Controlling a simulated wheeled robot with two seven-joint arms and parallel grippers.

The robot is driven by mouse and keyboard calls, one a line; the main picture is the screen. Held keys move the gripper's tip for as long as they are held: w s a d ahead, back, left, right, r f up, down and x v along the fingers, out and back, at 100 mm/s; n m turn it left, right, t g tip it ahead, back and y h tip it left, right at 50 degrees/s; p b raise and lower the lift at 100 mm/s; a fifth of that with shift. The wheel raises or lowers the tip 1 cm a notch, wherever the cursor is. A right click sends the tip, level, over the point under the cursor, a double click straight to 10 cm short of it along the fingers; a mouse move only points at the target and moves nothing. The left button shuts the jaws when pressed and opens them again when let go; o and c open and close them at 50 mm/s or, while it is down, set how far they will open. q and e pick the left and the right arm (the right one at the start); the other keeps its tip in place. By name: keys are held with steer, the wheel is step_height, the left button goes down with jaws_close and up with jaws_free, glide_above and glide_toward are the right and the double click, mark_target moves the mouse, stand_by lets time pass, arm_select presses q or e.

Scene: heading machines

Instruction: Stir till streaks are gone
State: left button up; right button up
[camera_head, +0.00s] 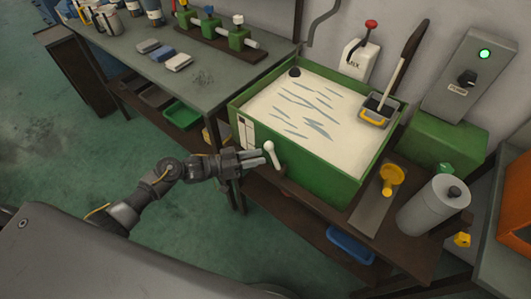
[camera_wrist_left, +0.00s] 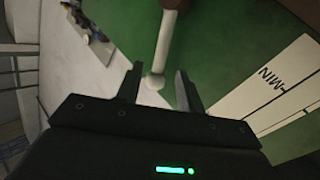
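A green tank (camera_head: 315,184) stands on the right bench, filled with cream liquid (camera_head: 290,128) that bears several grey-blue streaks (camera_head: 318,129). A white crank handle (camera_head: 271,152) sticks out at the tank's near side. My left gripper (camera_head: 257,158) is beside this handle. In the left wrist view my left gripper (camera_wrist_left: 159,90) is open, and the handle's round white knob (camera_wrist_left: 154,82) shows between its fingertips. I cannot tell whether they touch. A white box marked MIX (camera_head: 355,60) with a red-knobbed lever (camera_head: 371,25) is behind the tank. My right gripper is not seen.
A long-handled tool (camera_head: 380,105) rests at the tank's right rim. A grey cylinder (camera_head: 432,208) and a yellow part (camera_head: 391,178) stand to the right. The left bench (camera_head: 205,88) carries blocks and green fixtures. Green floor (camera_head: 90,170) is open at left.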

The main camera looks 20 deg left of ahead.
mark_target(275, 159)
arm_select(q)
steer(key=x, duration=0.3)
steer(key=shift+w+d, duration=0.1)
steer(key=shift+d, duration=0.15)
jaws_close()
